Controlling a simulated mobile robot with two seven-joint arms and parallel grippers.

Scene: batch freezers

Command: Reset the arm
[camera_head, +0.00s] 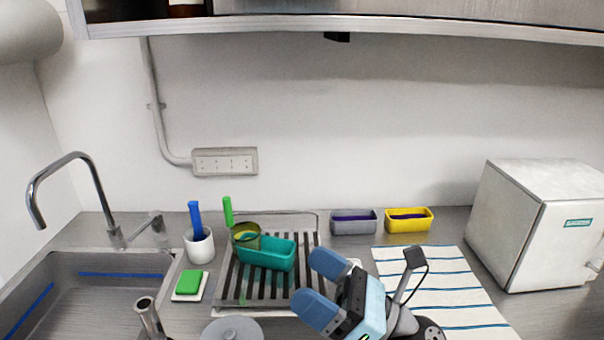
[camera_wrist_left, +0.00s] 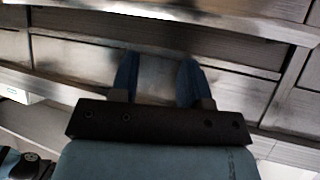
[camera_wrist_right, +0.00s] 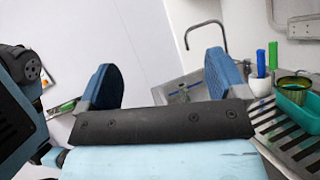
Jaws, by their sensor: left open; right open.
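My right gripper (camera_head: 322,281) is open and empty in the head view, above the counter at the front of the drying rack. Its two blue fingers stand apart in the right wrist view (camera_wrist_right: 163,82), with nothing between them. My left gripper (camera_wrist_left: 157,80) shows only in the left wrist view. It is open and empty, in front of grey drawer fronts. The left arm is not visible in the head view.
A drying rack (camera_head: 226,294) holds a teal container (camera_head: 266,253) and a green-handled strainer (camera_head: 245,236). A sink (camera_head: 110,262) lies left. Grey (camera_head: 353,222) and yellow (camera_head: 408,220) containers stand behind a striped towel (camera_head: 440,285). A white box (camera_head: 537,225) stands right.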

